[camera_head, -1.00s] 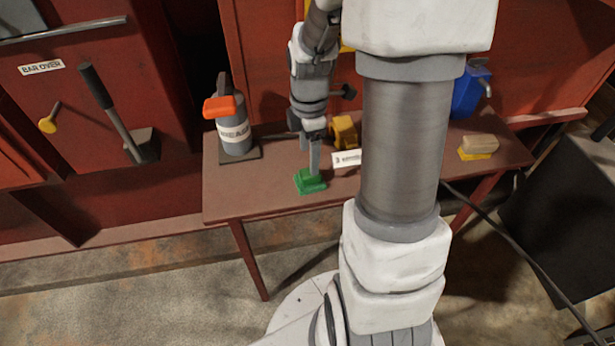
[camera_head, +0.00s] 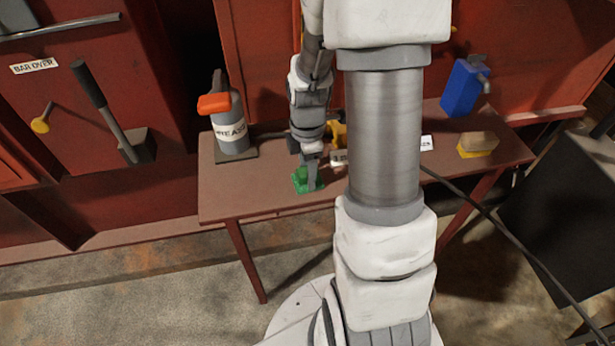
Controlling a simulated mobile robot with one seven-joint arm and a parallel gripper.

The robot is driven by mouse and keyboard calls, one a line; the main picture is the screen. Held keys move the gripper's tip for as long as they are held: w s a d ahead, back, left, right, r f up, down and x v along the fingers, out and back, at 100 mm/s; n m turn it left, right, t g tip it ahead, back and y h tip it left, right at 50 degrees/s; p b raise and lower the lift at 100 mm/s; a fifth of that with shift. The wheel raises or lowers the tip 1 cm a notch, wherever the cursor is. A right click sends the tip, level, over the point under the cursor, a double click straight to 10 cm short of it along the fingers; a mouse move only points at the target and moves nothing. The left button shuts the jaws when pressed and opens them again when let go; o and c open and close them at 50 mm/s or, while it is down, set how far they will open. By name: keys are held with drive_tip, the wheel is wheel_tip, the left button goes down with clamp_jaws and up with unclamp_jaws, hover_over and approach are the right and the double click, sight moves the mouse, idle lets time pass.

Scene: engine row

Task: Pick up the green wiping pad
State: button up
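The green wiping pad (camera_head: 300,182) lies on the reddish-brown table near its front edge, left of my arm's thick grey link. My gripper (camera_head: 312,181) points down at the pad, with a grey finger overlapping the pad's right part in this view. The finger covers some of the pad, and I cannot tell whether the fingers are closed on it or just around it. The pad appears to rest on the tabletop.
A grey grease canister (camera_head: 231,128) with an orange top stands at the table's (camera_head: 240,195) left end. A yellow object (camera_head: 338,133) is partly hidden behind my arm. A tan-and-yellow block (camera_head: 478,144) and a blue container (camera_head: 463,88) are on the right. A black cable crosses the right side.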

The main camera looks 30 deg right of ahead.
clamp_jaws()
drive_tip(key=shift+r, duration=0.15)
drive_tip(key=r, duration=0.2)
drive_tip(key=r+p, duration=0.1)
drive_tip(key=r, duration=0.1)
drive_tip(key=shift+s+d+r, duration=0.1)
drive_tip(key=shift+d+r, duration=0.1)
drive_tip(key=shift+r, duration=0.05)
drive_tip(key=s+d+r+p, duration=0.1)
drive_tip(key=s+d+r, duration=0.5)
drive_tip(key=s+d, duration=0.1)
drive_tip(key=shift+s+d+p, duration=0.3)
drive_tip(key=shift+d+p, duration=0.1)
drive_tip(key=shift+d, duration=0.3)
drive_tip(key=shift+r, duration=0.1)
